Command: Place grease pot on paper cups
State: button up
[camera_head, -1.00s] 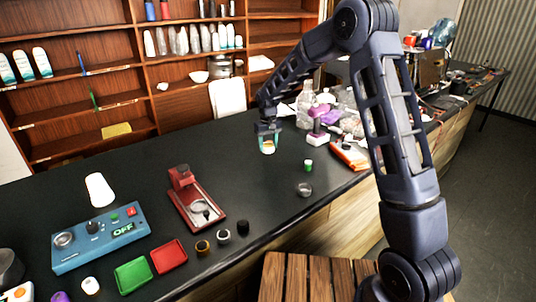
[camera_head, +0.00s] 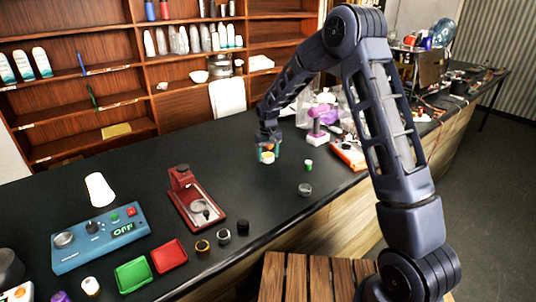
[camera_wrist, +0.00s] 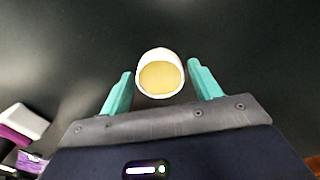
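The grease pot, as I take it, is a small white round pot (camera_wrist: 160,74) with a yellow-tan top. In the wrist view it sits between my gripper's (camera_wrist: 160,70) two teal fingers, with a gap on each side. My gripper is open around it. In the head view the pot (camera_head: 267,157) shows at the counter's middle under my gripper (camera_head: 268,152). A plain white tapered shape (camera_head: 99,189), probably the paper cups, stands on the counter at the left, behind the blue device.
The dark counter (camera_head: 130,160) is mostly clear between pot and cups. A red device (camera_head: 197,197) and a blue box reading OFF (camera_head: 100,238) stand at the left front. A green-capped bottle (camera_head: 308,165), a small grey dish (camera_head: 305,189) and a purple-and-white item (camera_head: 318,128) are right of the pot.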

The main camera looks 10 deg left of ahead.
aim_at(268, 155)
jog(key=shift+o, duration=0.4)
jog(key=shift+r, duration=0.1)
notch_tip(268, 155, up, 12)
jog(key=s+d+r+m+t, duration=0.1)
jog(key=s+d+r, duration=0.3)
jog(key=d+r, duration=0.65)
jog(key=s+d+r+m+t, duration=0.1)
jog(key=s+d+r, duration=0.25)
jog(key=d, duration=0.35)
jog(key=s+d+r+m, duration=0.1)
jog(key=s+d+r, duration=0.1)
jog(key=s+d, duration=0.4)
jog(key=s+d+f+m+t, duration=0.1)
jog(key=s+d+m+t, duration=0.1)
jog(key=s+d, duration=1.4)
jog(key=s+m, duration=0.1)
jog(key=s, duration=0.3)
jog(key=shift+d, duration=0.15)
jog(key=shift+o, duration=0.4)
jog(key=shift+s+d+f+t, duration=0.2)
jog(key=shift+s+f+t, duration=0.1)
jog(key=shift+s, duration=0.25)
